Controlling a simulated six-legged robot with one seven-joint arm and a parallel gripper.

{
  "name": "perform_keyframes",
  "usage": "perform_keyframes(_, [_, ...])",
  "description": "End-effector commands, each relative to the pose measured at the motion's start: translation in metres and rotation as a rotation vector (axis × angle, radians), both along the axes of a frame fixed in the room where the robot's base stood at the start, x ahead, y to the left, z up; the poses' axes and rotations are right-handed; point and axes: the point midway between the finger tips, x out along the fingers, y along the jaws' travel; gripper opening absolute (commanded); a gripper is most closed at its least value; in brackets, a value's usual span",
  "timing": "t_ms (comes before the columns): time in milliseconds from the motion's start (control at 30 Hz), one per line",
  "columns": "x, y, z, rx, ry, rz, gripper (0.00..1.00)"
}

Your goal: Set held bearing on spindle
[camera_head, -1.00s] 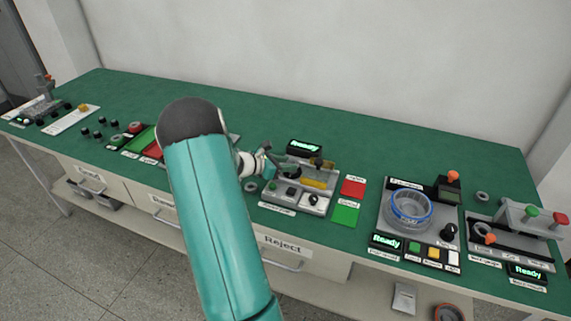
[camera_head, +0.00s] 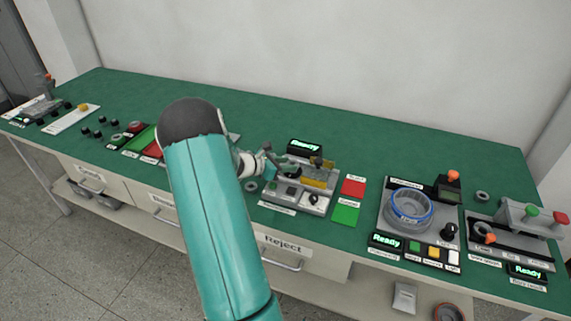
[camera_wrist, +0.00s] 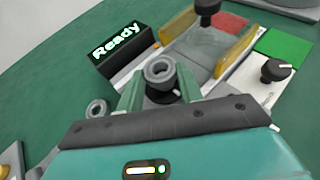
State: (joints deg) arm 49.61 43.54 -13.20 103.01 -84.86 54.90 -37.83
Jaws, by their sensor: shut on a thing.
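My gripper (camera_wrist: 160,84) is shut on a small grey ring-shaped bearing (camera_wrist: 159,70), held between its two green fingertips in the wrist view. A dark round part with a white mark (camera_wrist: 166,97) shows just below the bearing between the fingers. I cannot tell whether this is the spindle or whether the bearing touches it. In the head view my gripper (camera_head: 268,162) is at the left side of the grey test station (camera_head: 280,205). My arm hides part of that area, and the bearing is too small to make out there.
The station has yellow guards (camera_wrist: 236,52), a black knob (camera_wrist: 275,70) and a "Ready" display (camera_wrist: 119,42). A loose ring (camera_wrist: 97,109) lies left of my fingers. Red (camera_head: 353,187) and green (camera_head: 346,214) pads lie to the right. The green bench behind the station is clear.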

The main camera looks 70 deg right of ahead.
Motion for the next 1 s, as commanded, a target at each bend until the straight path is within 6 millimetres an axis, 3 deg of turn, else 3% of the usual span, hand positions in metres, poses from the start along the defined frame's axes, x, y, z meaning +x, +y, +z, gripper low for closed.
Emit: perform_keyframes(1000, [0.000, 0.000, -0.011, 0.001, 0.001, 0.000, 0.13])
